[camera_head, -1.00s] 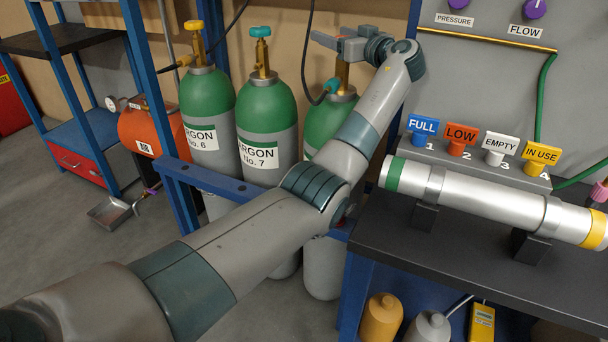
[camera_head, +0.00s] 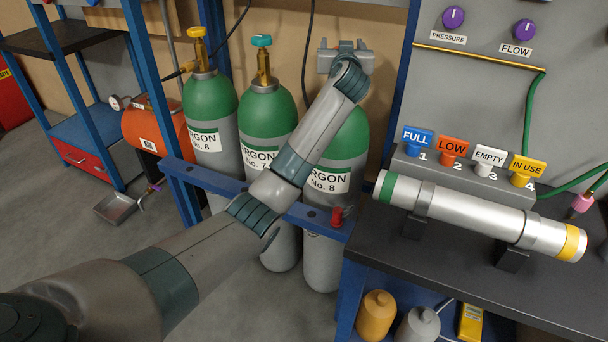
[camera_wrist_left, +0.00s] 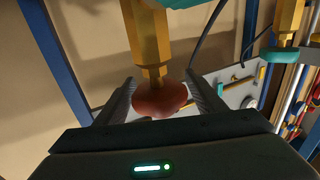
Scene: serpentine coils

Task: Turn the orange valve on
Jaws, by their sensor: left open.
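An orange-red round valve knob (camera_wrist_left: 160,101) on a brass stem (camera_wrist_left: 147,38) shows in the left wrist view. My left gripper (camera_wrist_left: 163,95) is open, with one finger on each side of the knob and a gap visible at both sides. In the head view my left gripper (camera_head: 346,60) is at the top of the argon No. 8 cylinder (camera_head: 338,145). There the gripper and arm hide that cylinder's valve. My right gripper is not in view.
Argon No. 7 (camera_head: 266,115) with a teal valve (camera_head: 262,41) and No. 6 (camera_head: 209,105) with a yellow valve (camera_head: 197,32) stand to the left. A blue rail (camera_head: 235,193) crosses in front. A dark bench (camera_head: 450,253) with a silver tube (camera_head: 470,215) is at right.

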